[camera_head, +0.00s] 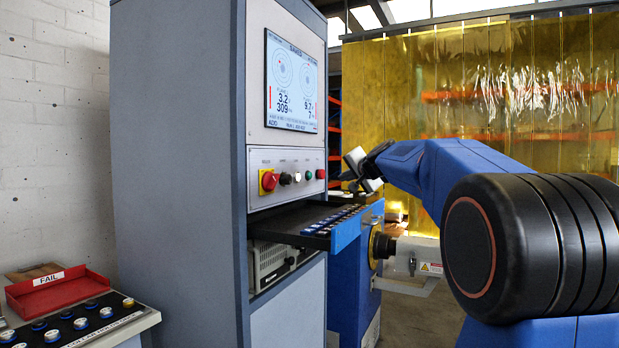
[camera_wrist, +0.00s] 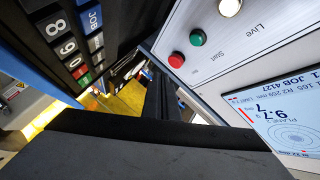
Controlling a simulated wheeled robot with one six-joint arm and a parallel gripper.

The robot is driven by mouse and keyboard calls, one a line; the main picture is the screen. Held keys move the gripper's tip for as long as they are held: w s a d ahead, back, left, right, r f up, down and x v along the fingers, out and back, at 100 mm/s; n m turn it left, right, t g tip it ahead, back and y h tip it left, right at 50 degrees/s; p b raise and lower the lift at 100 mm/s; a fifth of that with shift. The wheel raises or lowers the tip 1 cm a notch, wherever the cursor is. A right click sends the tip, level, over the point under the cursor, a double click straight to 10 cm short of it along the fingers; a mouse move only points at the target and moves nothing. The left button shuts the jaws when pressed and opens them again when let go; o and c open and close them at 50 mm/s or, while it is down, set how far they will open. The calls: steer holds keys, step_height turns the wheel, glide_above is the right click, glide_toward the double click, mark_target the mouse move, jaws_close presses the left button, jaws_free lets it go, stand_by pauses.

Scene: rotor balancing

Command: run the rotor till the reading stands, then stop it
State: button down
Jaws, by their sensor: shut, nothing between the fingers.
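The screen (camera_head: 291,82) on the tall grey cabinet reads 3.2 and 309 at left, 9.7 and 7 at right; it also shows in the wrist view (camera_wrist: 285,112). Below it the button panel carries a green button (camera_head: 308,175) and a red button (camera_head: 320,173). In the wrist view the green button (camera_wrist: 197,38) and red button (camera_wrist: 176,60) sit above and right of the fingers. My gripper (camera_head: 360,172) is shut and empty, just right of the panel, apart from the buttons. I cannot make out the rotor itself.
An emergency stop (camera_head: 268,181) sits at the panel's left. A number keypad (camera_wrist: 78,48) is close by in the wrist view. A red FAIL tray (camera_head: 60,292) stands lower left. A yellow curtain (camera_head: 440,90) hangs behind.

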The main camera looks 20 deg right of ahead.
mark_target(309, 176)
steer(key=w+a, duration=0.5)
steer(key=w, duration=0.2)
steer(key=shift+a, duration=0.2)
stand_by(0.4)
steer(key=shift+a, duration=0.1)
stand_by(1.9)
steer(key=shift+w+a, duration=0.15)
steer(key=shift+w, duration=0.15)
